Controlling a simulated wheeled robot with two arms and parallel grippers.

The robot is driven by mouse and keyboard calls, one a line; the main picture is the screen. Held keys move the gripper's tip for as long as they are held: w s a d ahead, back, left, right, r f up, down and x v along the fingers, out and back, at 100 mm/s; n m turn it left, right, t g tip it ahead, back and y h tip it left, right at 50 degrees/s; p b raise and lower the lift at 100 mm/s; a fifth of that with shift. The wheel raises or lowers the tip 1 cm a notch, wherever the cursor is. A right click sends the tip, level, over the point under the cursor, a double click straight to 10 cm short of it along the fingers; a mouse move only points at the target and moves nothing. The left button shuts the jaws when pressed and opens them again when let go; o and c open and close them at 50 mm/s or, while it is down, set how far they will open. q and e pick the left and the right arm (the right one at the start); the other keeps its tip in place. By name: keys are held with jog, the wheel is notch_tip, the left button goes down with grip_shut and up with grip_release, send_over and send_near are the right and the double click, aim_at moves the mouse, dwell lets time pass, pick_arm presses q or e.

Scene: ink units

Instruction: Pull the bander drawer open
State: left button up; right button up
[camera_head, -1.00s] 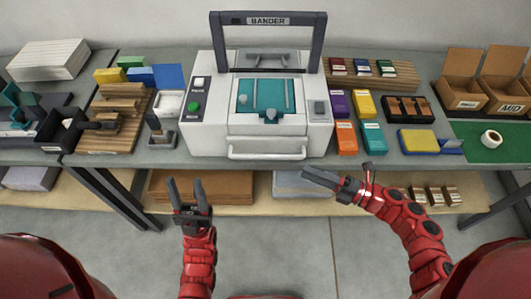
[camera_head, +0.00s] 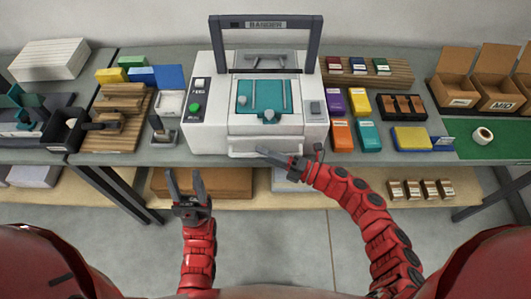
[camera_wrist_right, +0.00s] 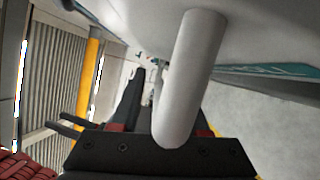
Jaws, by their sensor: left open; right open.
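The white bander (camera_head: 222,135) stands on the bench with its grey frame raised over a teal bed. Its drawer is at the lower front and looks closed, with a pale bar handle (camera_head: 240,153). My right gripper (camera_head: 270,156) is open at the right part of this handle, pointing left. In the right wrist view the white handle bar (camera_wrist_right: 188,80) crosses close in front of the jaws and partly hides them; I cannot tell whether they touch it. My left gripper (camera_head: 184,179) is open and empty, in front of the bench, left of the drawer.
A green button (camera_head: 195,108) is on the bander's left side. Colored boxes (camera_head: 341,134) stand close to its right. Cardboard boxes (camera_head: 455,90) and a tape roll (camera_head: 483,134) are further right. A lower shelf (camera_head: 330,194) runs under the bench.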

grip_shut()
dwell(1.3)
